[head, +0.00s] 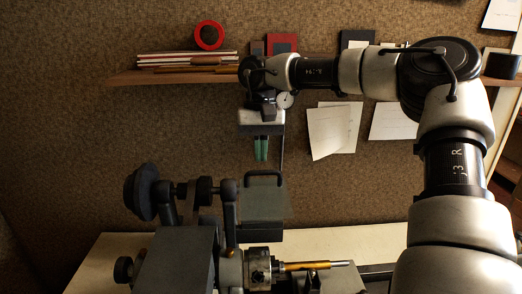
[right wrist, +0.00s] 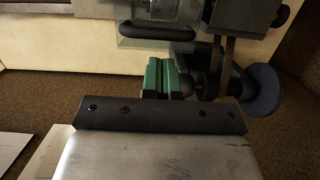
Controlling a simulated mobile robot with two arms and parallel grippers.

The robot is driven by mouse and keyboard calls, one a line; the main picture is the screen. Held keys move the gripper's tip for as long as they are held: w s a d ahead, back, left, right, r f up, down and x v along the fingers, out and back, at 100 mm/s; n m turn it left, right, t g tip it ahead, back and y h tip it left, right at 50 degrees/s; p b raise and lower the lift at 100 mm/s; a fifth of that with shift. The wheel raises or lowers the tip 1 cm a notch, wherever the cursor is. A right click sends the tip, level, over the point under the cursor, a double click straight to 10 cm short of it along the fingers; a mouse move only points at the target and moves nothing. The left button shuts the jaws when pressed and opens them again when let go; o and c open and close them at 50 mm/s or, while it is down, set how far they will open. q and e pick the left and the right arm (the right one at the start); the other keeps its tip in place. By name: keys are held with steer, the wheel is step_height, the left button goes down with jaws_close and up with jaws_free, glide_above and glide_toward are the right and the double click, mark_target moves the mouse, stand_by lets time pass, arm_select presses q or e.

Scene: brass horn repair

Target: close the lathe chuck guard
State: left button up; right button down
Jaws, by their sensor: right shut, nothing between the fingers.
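The lathe chuck guard (head: 262,204) is a see-through grey-green panel with a dark bar handle (head: 265,173) along its top. It stands raised above and behind the metal chuck (head: 258,268), which is left uncovered. In the right wrist view the handle (right wrist: 157,32) lies beyond the fingertips. My right gripper (head: 261,156) points down above the handle, apart from it. Its green fingers are together with nothing between them, also in the right wrist view (right wrist: 161,62). My left gripper is not in view.
The lathe's grey headstock (head: 180,257) and dark blue wheel (head: 141,192) are left of the guard. A brass-coloured rod (head: 305,266) extends right from the chuck. A wall shelf (head: 170,77) with books and a red ring (head: 209,35) is behind my right arm.

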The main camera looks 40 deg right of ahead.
steer(key=shift+s+a+f, duration=0.35)
steer(key=shift+s+a, duration=0.25)
steer(key=shift+s, duration=0.15)
steer(key=shift+w, duration=0.1)
steer(key=shift+d+f, duration=0.1)
